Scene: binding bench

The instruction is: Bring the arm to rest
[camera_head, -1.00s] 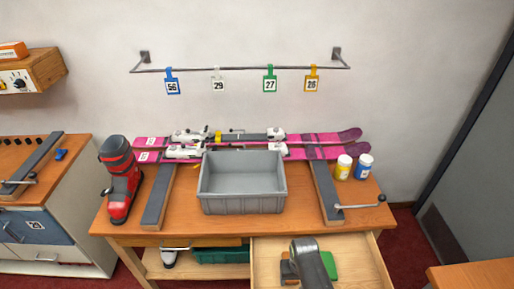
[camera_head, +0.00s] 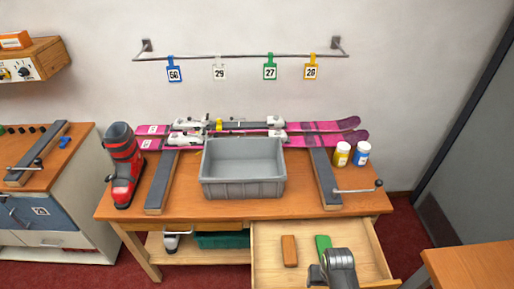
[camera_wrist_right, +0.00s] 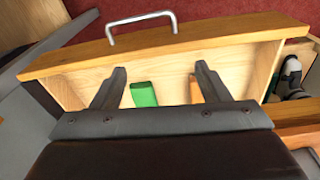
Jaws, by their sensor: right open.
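My right arm shows at the bottom of the head view, over the front of the open drawer (camera_head: 372,255). My right gripper (camera_wrist_right: 158,82) is open and empty in the right wrist view, its two fingers apart above the drawer. Beyond the fingers lie a green block (camera_wrist_right: 143,94) and an orange-brown block (camera_wrist_right: 196,92). In the head view the orange-brown block (camera_head: 289,250) and the green block (camera_head: 323,248) lie apart on the drawer floor. My left gripper is in neither view.
A grey bin (camera_head: 243,188) stands on the bench between two dark rails, before pink skis (camera_head: 320,127). A red-black ski boot (camera_head: 124,165) stands left; two jars (camera_head: 342,154) stand right. A metal crank (camera_head: 358,189) juts out near the right edge. Numbered tags hang on the wall rail.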

